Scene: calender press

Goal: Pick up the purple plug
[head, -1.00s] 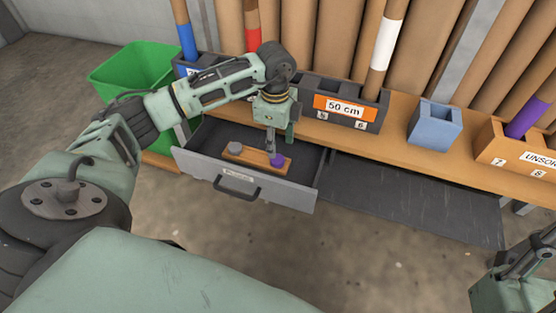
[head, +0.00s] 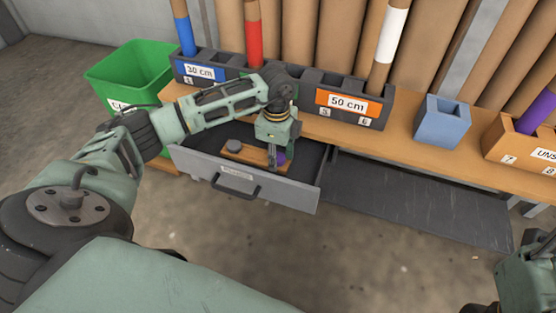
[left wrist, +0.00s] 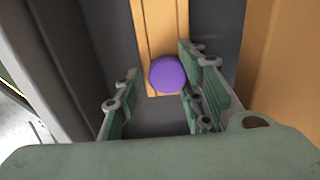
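The purple plug (head: 281,158) stands at the right end of a wooden strip (head: 240,153) in the open grey drawer. My left gripper (head: 275,160) is low over the drawer at the plug and partly hides it. In the left wrist view the round purple top (left wrist: 167,75) shows between the two spread fingers, close to the right finger and apart from the left one. The left gripper is open and holds nothing. Part of my right arm shows at the lower right of the head view; its fingers cannot be made out.
A grey plug (head: 235,145) stands at the strip's left end. The drawer's front panel (head: 270,190) has a dark handle. A green bin (head: 130,75) is at the left, a blue box (head: 440,122) on the bench at the right. Tubes stand behind.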

